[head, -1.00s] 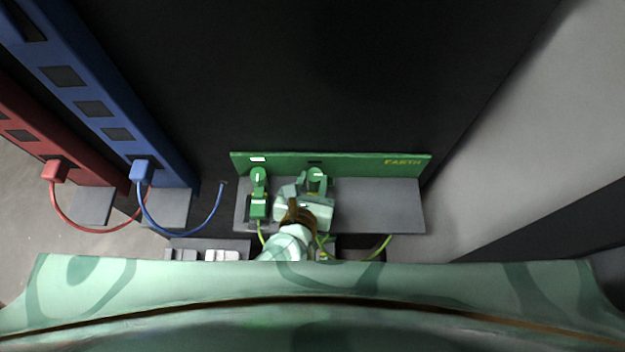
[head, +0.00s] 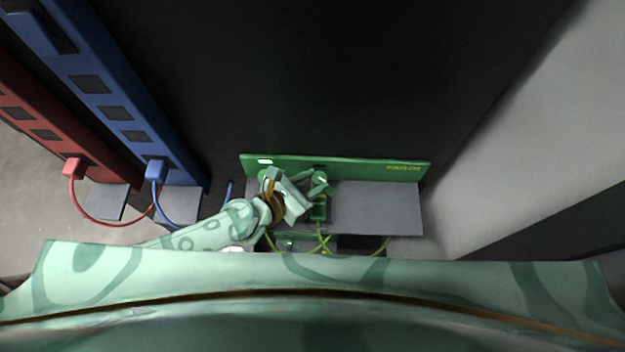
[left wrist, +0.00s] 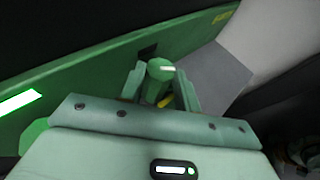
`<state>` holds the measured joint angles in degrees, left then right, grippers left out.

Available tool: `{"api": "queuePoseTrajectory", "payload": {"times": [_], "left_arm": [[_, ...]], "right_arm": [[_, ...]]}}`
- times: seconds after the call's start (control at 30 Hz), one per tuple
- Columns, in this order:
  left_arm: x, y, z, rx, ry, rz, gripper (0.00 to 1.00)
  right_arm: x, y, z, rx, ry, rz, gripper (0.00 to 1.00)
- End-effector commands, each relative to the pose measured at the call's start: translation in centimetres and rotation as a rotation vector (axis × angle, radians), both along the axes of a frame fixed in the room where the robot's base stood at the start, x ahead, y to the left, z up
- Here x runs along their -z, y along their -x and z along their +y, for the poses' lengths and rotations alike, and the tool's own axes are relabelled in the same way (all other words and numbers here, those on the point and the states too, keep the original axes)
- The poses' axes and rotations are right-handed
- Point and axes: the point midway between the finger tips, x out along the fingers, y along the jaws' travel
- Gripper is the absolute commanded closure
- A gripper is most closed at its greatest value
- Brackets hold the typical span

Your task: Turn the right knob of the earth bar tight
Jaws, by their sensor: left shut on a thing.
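The earth bar (head: 370,166) is a long green strip with yellow lettering at its right end. Its right knob (head: 321,178) is a round green knob with a white mark on top. The left wrist view shows this knob (left wrist: 160,70) between my two fingers. My left gripper (head: 316,184) is shut on it, with the arm coming in from the lower left; the fingers also show in the left wrist view (left wrist: 160,88). The left knob (head: 265,175) is mostly hidden behind my gripper. A green block (head: 319,208) sits below the right knob. My right gripper is not in view.
A blue bar (head: 115,95) and a red bar (head: 40,130) with cables plugged in stand at the left. Yellow-green cables (head: 322,243) run below the earth bar. The grey plate (head: 380,208) right of the knob is clear.

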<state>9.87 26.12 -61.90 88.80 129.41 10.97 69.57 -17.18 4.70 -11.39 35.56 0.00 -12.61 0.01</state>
Motion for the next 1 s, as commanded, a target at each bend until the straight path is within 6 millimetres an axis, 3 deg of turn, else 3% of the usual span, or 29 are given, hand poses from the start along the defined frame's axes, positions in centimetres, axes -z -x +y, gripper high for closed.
{"api": "queuePoseTrajectory", "payload": {"times": [0.6,0.63,0.7,1.0], "left_arm": [[0.15,-0.04,0.13,0.047,-0.002,0.001,0.91],[0.15,-0.04,0.13,0.047,-0.002,0.001,0.6],[0.13,-0.07,0.13,0.046,-0.002,0.001,0.46],[-0.17,-0.14,0.17,0.041,-0.002,-0.001,0.46]], "right_arm": [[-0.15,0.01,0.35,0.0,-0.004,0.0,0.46],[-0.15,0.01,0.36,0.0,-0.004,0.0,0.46],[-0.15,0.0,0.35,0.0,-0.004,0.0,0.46],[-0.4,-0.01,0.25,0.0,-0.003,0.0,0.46]]}}
